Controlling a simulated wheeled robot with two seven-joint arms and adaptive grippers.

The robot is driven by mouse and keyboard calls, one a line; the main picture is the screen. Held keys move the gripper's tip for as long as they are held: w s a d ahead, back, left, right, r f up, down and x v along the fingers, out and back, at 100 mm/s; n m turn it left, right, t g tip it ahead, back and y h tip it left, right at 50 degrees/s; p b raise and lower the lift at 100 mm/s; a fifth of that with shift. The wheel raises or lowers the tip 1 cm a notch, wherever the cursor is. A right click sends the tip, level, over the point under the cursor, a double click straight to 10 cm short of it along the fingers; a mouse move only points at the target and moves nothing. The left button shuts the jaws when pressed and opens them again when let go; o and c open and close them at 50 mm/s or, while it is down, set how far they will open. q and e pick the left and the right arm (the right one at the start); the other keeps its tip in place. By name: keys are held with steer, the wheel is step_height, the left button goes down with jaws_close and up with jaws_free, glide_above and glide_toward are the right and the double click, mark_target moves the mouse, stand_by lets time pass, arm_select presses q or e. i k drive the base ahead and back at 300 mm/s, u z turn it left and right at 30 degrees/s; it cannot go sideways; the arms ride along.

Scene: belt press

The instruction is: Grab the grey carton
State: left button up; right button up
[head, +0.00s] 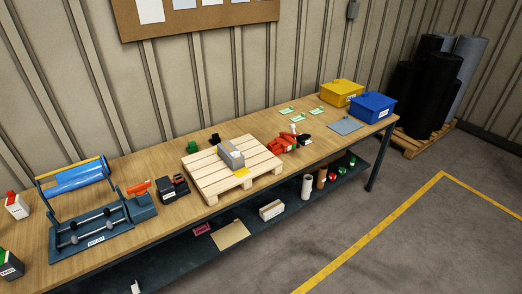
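A dark grey carton-like box (10,264) with a white label and some green on top stands at the lower left end of the workbench, cut off by the picture's edge. A lighter grey block-like object (230,154) sits on the small wooden pallet (205,182) in the middle of the bench, with a yellow piece at its front. I cannot tell for sure which of the two is the grey carton. Neither of my grippers is in view.
A lower shelf (180,258) holds small goods. The floor (400,235) in front is clear.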

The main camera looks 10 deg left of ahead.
mark_target(225, 148)
steer(key=z, duration=0.2)
steer(key=i, duration=0.8)
steer(key=u, duration=0.45)
steer(key=i, duration=0.7)
steer(key=u, duration=0.65)
